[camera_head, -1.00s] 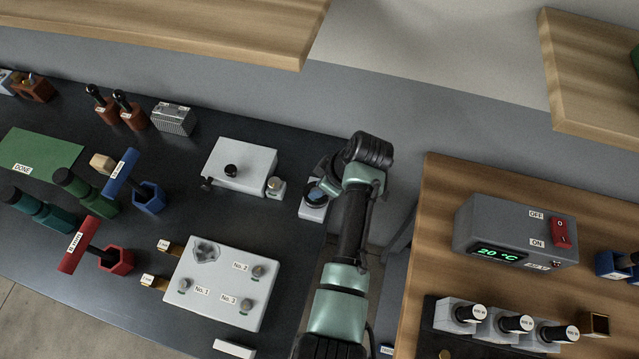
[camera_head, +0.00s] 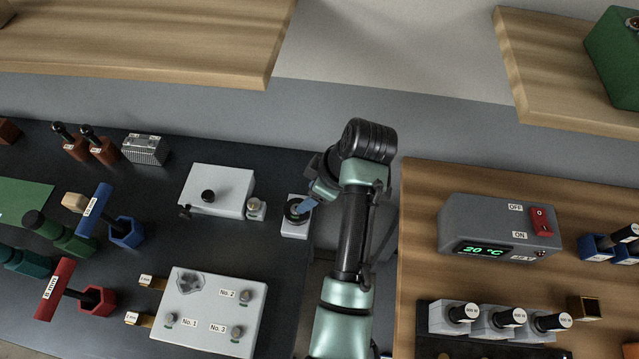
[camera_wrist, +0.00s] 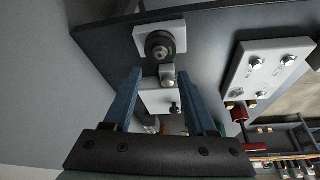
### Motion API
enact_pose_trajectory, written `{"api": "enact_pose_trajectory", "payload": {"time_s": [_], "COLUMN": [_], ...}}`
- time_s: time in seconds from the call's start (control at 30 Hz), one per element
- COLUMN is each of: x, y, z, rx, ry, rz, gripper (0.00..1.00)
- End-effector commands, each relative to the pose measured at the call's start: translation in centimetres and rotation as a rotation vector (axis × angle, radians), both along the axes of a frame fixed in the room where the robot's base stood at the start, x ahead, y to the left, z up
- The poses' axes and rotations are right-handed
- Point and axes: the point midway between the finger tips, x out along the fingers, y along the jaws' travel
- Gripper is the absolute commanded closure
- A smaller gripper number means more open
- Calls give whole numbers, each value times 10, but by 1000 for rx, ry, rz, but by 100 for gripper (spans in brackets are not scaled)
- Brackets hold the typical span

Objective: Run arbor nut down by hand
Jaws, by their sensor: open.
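A small white block (camera_head: 296,229) stands at the bench's right end with a dark round part (camera_head: 293,209) on it. In the wrist view this dark part (camera_wrist: 160,45) shows a lighter hub in its middle; I cannot tell whether that is the arbor nut. My gripper (camera_head: 309,205) is at the right side of this block. A small block with a silver knob (camera_head: 255,206) stands just left.
A white box with a black knob (camera_head: 222,188) and a labelled white plate (camera_head: 206,326) lie left on the dark bench. Blue (camera_head: 126,232) and red (camera_head: 97,300) hex tools lie farther left. A wooden bench with a temperature box (camera_head: 497,228) is at right. Shelves hang above.

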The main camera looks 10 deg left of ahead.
Motion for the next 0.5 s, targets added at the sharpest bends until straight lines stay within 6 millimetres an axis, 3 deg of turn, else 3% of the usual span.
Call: {"api": "enact_pose_trajectory", "payload": {"time_s": [0.2,0.5], "x": [-3,-5], "y": [-15,-20], "z": [35,49], "rx": [0,0], "ry": [-3,1], "rz": [-1,-1], "gripper": [43,43]}}
